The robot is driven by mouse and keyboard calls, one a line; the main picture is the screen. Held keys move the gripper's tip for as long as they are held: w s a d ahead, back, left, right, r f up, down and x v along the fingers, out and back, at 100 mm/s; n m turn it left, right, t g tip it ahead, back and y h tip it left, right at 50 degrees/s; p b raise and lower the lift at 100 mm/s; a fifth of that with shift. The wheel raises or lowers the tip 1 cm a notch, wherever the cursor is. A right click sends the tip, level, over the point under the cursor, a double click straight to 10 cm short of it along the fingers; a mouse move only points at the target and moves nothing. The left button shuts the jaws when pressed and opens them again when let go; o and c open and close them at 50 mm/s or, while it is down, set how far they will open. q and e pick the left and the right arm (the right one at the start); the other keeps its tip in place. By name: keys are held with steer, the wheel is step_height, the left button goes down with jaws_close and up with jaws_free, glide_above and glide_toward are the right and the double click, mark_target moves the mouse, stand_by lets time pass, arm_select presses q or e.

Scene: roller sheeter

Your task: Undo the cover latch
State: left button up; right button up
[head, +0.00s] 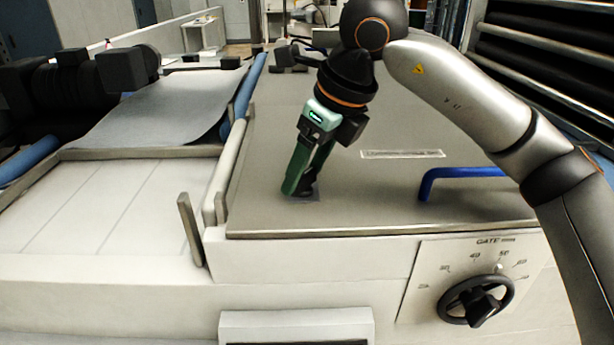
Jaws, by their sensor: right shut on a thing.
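The machine's grey metal cover (400,200) lies flat and closed on the right half of the machine top. My right gripper (300,192) points down at the cover's near left part. Its green fingers are shut on a small dark thing at the cover surface, which I take to be the cover latch (308,188). The fingers hide most of it, so I cannot tell whether it is fastened or undone. A blue handle (460,176) stands on the cover to the right of the gripper. My left gripper is not in view.
A gate dial with a black handwheel (476,300) is on the front panel. A white bed (100,205) with a grey sheet (165,108) lies to the left. A short upright metal bar (190,230) stands near the cover's left edge. Dark racks (550,60) stand at the right.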

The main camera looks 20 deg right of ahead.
steer(key=m+h+b, duration=0.1)
steer(key=m, duration=0.2)
steer(key=m+h+b, duration=0.1)
steer(key=m+b, duration=0.1)
steer(key=m, duration=0.1)
steer(key=shift+a+t, duration=0.2)
steer(key=shift+t, duration=0.2)
steer(key=shift+a+m+h, duration=0.1)
steer(key=shift+m+h, duration=0.9)
steer(key=shift+m, duration=1.1)
steer(key=o, duration=1.4)
steer(key=p+v, duration=0.1)
steer(key=v, duration=1.1)
steer(key=shift+a+r, duration=0.1)
steer(key=shift+r, duration=0.25)
